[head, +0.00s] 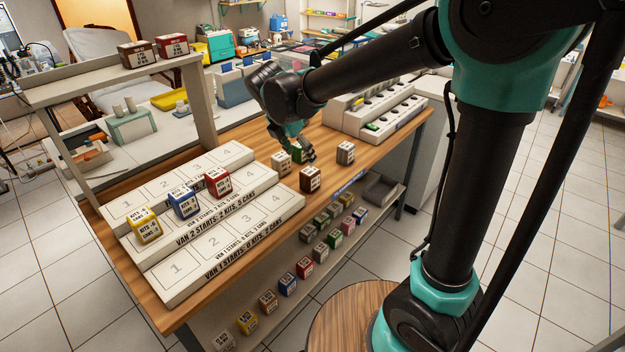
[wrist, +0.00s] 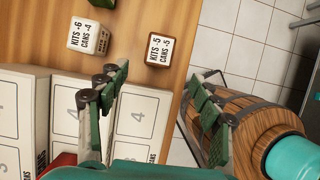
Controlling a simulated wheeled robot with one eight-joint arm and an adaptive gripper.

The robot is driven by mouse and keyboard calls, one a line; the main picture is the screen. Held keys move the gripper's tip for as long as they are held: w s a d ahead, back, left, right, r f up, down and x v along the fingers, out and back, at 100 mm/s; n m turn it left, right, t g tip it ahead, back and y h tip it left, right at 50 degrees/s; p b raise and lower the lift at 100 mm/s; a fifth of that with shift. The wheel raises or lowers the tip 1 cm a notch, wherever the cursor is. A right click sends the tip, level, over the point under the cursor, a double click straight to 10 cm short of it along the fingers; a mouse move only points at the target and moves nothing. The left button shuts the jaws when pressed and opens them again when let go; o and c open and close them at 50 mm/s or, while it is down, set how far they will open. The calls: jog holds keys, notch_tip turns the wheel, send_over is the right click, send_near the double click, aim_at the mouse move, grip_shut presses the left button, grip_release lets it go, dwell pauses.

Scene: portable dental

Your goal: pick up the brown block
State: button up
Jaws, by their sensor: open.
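A brown block (head: 310,178) with a white printed label stands on the wooden table near its front edge. In the wrist view the brown block (wrist: 159,49) lies beyond the fingertips, between their lines, with bare wood around it. My gripper (head: 305,155) is above the table, behind and slightly left of the brown block in the head view. In the wrist view my gripper (wrist: 158,85) is open, its green-padded fingers wide apart with nothing between them. It does not touch the brown block.
The numbered stepped rack (head: 240,235) holds yellow, blue and red blocks. A lower shelf (head: 225,330) holds several more blocks. A dark brown block (head: 137,54) sits on the raised shelf.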

aim_at(308, 172)
jog(key=x, duration=1.2)
jog(key=shift+f, duration=0.2)
jog(key=shift+c, duration=0.6)
jog(key=c, duration=1.2)
